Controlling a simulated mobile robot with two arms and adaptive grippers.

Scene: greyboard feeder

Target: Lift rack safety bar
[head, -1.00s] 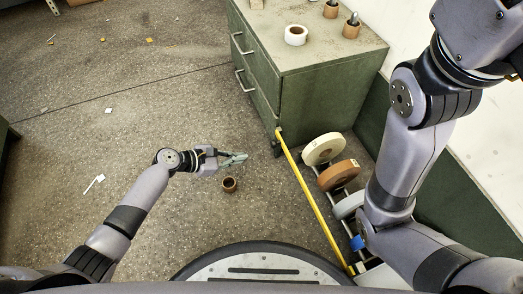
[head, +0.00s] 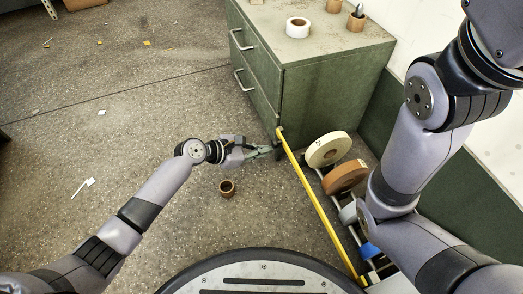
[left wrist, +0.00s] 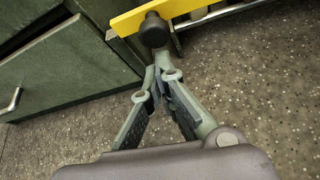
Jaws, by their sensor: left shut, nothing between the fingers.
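The rack safety bar (head: 318,206) is a long yellow bar in the head view. It slants from beside the green cabinet down to the front of the rack. My left gripper (head: 273,151) is shut and empty, just left of the bar's upper end. In the left wrist view, its fingertips (left wrist: 156,80) point at the knob from just below; I cannot tell whether they touch. My right gripper is out of view; only its arm shows at the right.
The rack holds a cream roll (head: 327,149), a brown roll (head: 345,177) and other rolls, beside my right arm. A green cabinet (head: 335,95) stands close behind the bar's upper end. A small brown roll (head: 227,188) lies on the floor. Floor to the left is mostly clear.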

